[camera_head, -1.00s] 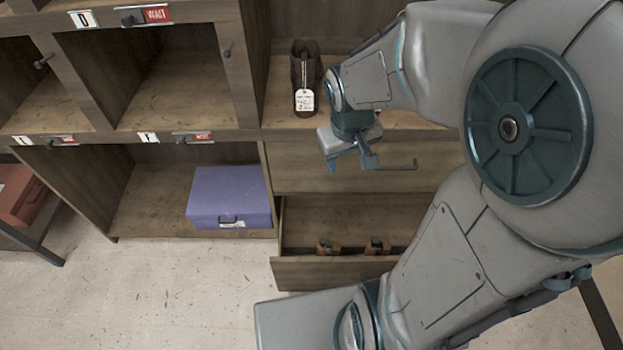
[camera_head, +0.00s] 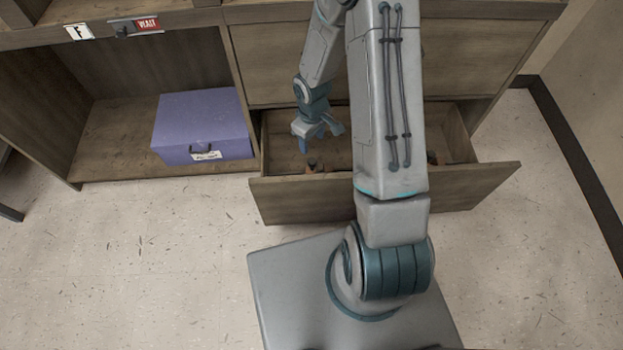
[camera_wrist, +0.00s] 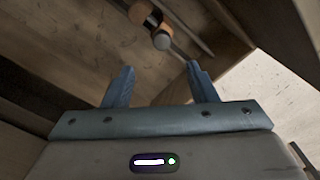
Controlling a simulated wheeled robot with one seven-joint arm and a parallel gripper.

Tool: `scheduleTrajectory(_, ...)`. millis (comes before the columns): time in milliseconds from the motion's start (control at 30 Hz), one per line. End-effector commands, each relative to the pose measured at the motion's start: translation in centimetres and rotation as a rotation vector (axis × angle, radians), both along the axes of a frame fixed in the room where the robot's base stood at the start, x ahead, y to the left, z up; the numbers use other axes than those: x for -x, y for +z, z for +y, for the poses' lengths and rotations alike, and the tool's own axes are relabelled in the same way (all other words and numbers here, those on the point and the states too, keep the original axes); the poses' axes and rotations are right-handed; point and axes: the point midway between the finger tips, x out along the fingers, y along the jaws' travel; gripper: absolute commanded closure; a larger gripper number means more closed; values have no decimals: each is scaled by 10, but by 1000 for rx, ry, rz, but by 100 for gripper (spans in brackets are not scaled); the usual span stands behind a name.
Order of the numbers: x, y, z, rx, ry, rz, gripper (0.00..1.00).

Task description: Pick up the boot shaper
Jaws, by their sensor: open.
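A boot shaper (camera_head: 316,166), brown and small in the head view, lies in the open drawer (camera_head: 290,207). In the wrist view a wooden and metal piece (camera_wrist: 148,18), which looks like the boot shaper, shows at the top, beyond the fingertips. Its far end is cut off by the frame. A second brown piece (camera_head: 433,158) is in the drawer farther right, mostly hidden by my arm. My gripper (camera_head: 318,140) is open and empty above the drawer's left part, pointing down. Its two fingers show apart in the wrist view (camera_wrist: 160,70), touching nothing.
A purple box (camera_head: 202,125) stands in the open compartment left of the drawer. A closed drawer front (camera_head: 270,65) is above the open drawer. The drawer's walls stand close around my gripper. The floor (camera_head: 150,270) in front is clear.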

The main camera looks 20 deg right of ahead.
Motion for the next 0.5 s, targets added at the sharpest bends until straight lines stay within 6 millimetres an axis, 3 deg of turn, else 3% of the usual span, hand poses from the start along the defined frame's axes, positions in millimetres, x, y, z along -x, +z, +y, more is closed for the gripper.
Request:
scheduleTrajectory(33, 1, -16, 0, 0, 1, 4, 48)
scheduleTrajectory(200, 2, -49, 0, 1, 1, 4, 48)
scheduleTrajectory(500, 1, -71, 0, 1, 0, 2, 48)
